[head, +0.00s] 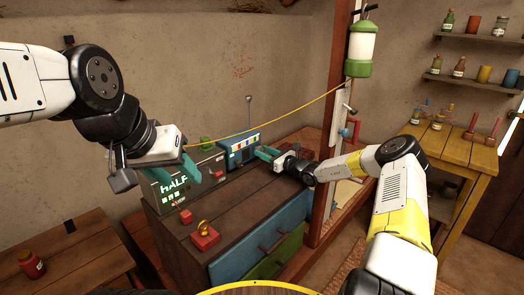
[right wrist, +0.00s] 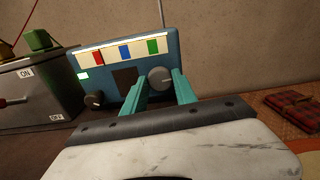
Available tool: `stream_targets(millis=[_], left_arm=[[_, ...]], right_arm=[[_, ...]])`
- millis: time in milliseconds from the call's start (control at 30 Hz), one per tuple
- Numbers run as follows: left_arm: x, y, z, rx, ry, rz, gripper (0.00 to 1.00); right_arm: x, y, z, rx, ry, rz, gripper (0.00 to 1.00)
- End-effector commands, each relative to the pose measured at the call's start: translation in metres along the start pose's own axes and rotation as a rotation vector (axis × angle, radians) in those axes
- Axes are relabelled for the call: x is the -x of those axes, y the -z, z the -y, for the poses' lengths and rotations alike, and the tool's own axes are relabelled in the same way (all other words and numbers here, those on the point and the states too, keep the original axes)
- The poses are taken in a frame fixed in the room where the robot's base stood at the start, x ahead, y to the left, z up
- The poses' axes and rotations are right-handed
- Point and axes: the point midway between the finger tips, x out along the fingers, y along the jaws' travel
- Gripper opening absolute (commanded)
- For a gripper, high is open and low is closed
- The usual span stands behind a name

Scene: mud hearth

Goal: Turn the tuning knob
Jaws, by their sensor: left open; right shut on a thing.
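A blue radio (head: 238,151) with an antenna stands at the back of the dark wooden chest. In the right wrist view its front (right wrist: 115,68) shows a pale strip with red, blue and green marks, a dark square and two round knobs. The right-hand grey knob (right wrist: 161,77) sits between the teal fingers of my right gripper (head: 265,152), which is shut on it. The other, dark knob (right wrist: 94,100) is clear of the fingers. Which knob is the tuning knob is not labelled legibly. My left gripper (head: 200,166) is open and empty, in front of the grey box.
A yellow cord runs behind to the green-and-white lantern (head: 361,48). A wooden post (head: 328,120) stands right of the chest.

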Motion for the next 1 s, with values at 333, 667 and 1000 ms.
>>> stream_targets(millis=[333,667,1000], left_arm=[[0.0,0.0,0.0,0.0,0.0,0.0,0.47],[0.0,0.0,0.0,0.0,0.0,0.0,0.47],[0.0,0.0,0.0,0.0,0.0,0.0,0.47]], right_arm=[[0.0001,-0.0002,0.0007,-0.232,0.001,0.001,0.0],[0.0002,-0.0002,0.0008,-0.333,0.001,0.001,0.0],[0.0002,-0.0001,0.0009,-0.344,0.001,0.0,0.0]])
